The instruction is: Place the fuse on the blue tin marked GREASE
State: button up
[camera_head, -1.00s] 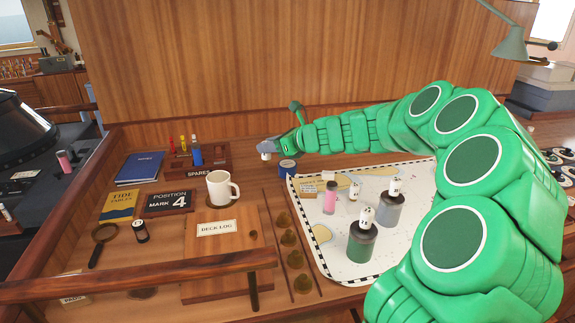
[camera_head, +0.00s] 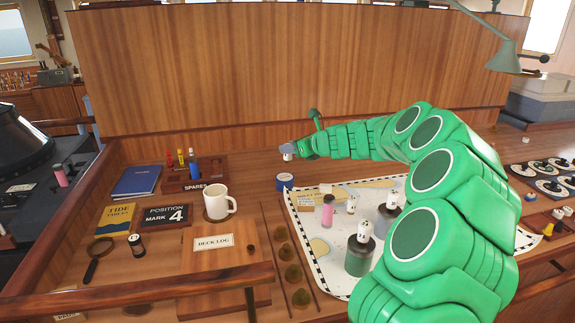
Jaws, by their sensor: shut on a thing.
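My gripper (camera_head: 289,149) is at the end of the green arm, near the back panel. It is shut on a small whitish thing, probably the fuse (camera_head: 288,156), mostly hidden by the jaws. The blue tin (camera_head: 285,183) with a pale band stands upright just beyond the chart's upper left corner; its lettering is too small to read. In the picture the held thing is right above the tin, with a gap between them. I cannot tell whether it is exactly over the tin in depth.
A chart (camera_head: 318,262) carries a pink cylinder (camera_head: 327,211), a green jar (camera_head: 359,256) and other small pieces. A white mug (camera_head: 218,203), the deck log (camera_head: 213,259) and a spares rack (camera_head: 197,181) stand to the left. A wooden rail (camera_head: 170,287) crosses the front.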

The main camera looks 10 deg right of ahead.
jog(key=shift+w+d+f, duration=0.2)
jog(key=shift+w+f, duration=1.65)
jog(key=shift+w, duration=0.15)
jog(key=shift+w+d+f, duration=0.15)
jog(key=shift+w+f, duration=1.65)
jog(key=shift+w, duration=0.15)
jog(key=shift+f, duration=1.5)
jog(key=o, duration=1)
jog(key=shift+f, duration=0.15)
jog(key=shift+o, duration=0.2)
jog(key=v, duration=1.2)
